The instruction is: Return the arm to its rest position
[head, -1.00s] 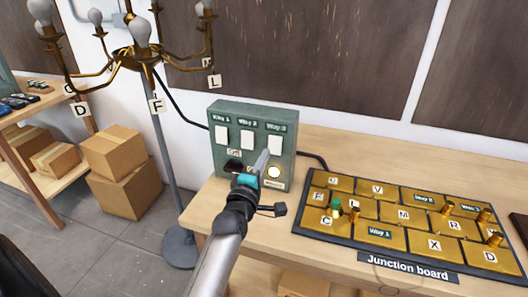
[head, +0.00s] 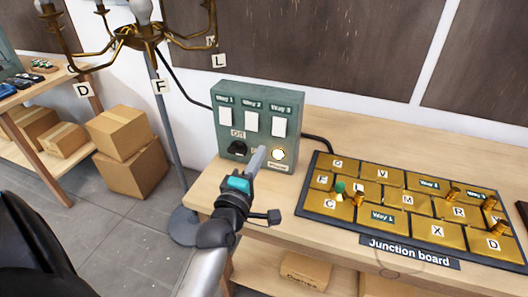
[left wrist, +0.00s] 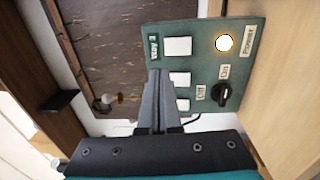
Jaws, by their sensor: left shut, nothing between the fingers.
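My left gripper (head: 258,158) is shut and empty, in front of the green switch box (head: 285,165) on the wooden table. In the left wrist view its closed fingers (left wrist: 158,80) point at the panel (left wrist: 205,28), in front of the white switches. The box carries white switches labelled Way 1, Way 2 and Way 3, a black rotary knob (head: 237,148) and a lit round Power light (head: 278,155). In the left wrist view the knob (left wrist: 222,93) is beside the On and Off labels, and the light (left wrist: 224,42) glows. My right gripper is not in view.
The junction board (head: 420,212), with gold labelled tiles and several pegs, lies to the right on the table (head: 200,195). A brass chandelier (head: 140,32) on a grey stand is at the upper left. Cardboard boxes (head: 125,130) stand on the floor at left.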

